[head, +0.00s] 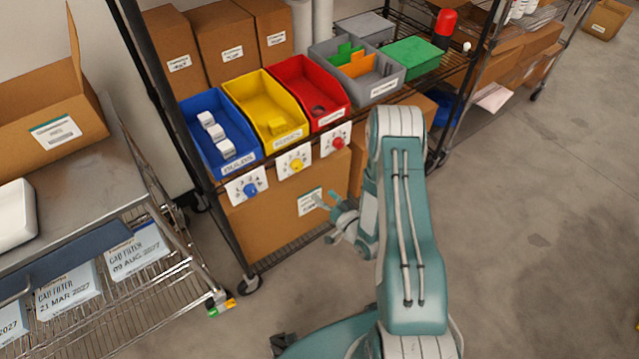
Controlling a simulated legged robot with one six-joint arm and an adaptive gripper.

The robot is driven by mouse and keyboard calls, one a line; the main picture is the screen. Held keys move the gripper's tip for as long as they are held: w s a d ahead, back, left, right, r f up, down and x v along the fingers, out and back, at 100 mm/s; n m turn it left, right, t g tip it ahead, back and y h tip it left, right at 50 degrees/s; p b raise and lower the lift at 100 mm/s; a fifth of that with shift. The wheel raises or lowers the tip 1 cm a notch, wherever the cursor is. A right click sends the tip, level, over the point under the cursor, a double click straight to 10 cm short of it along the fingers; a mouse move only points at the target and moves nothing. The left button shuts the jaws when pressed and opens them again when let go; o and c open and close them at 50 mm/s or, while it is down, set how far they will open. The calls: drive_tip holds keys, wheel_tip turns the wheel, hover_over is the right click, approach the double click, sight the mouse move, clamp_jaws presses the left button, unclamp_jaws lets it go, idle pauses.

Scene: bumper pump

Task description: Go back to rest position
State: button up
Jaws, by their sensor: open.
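My gripper (327,205) is open and empty in the head view. It hangs at the end of my bent arm, in front of a large cardboard box on the rack's lower shelf and below the row of bins. It seems apart from the box, though the gap is hard to judge. A blue bin (243,125) holds several white boxes. A yellow bin (250,92) holds a yellow piece. A red bin (296,76) holds a dark round piece. Dial cards with blue (251,190), yellow (297,165) and red (338,142) knobs hang below these bins.
A grey bin (388,86) with green and orange pieces stands right of the red bin. A green-lidded box (413,52) and red-topped object (445,22) stand beyond. A metal cart (110,170) with an open carton (50,133) is at left. Floor at right is clear.

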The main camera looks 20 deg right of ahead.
drive_tip(key=w+d+r+n+g+h, duration=0.1)
drive_tip(key=w+r+n+g+h, duration=0.15)
drive_tip(key=w+r, duration=0.65)
drive_tip(key=s+r+g+h, duration=0.3)
drive_tip(key=s+r+h, duration=0.15)
drive_tip(key=r, duration=1.05)
drive_tip(key=s+a+r+g, duration=0.1)
drive_tip(key=s+r+g, duration=0.2)
drive_tip(key=s+r, duration=0.85)
drive_tip(key=s+a+r+g, duration=0.1)
drive_tip(key=s+a+g, duration=0.2)
drive_tip(key=s, duration=1.5)
drive_tip(key=shift+a+r+y, duration=0.2)
drive_tip(key=shift+a+y, duration=0.2)
drive_tip(key=shift+a, duration=0.25)
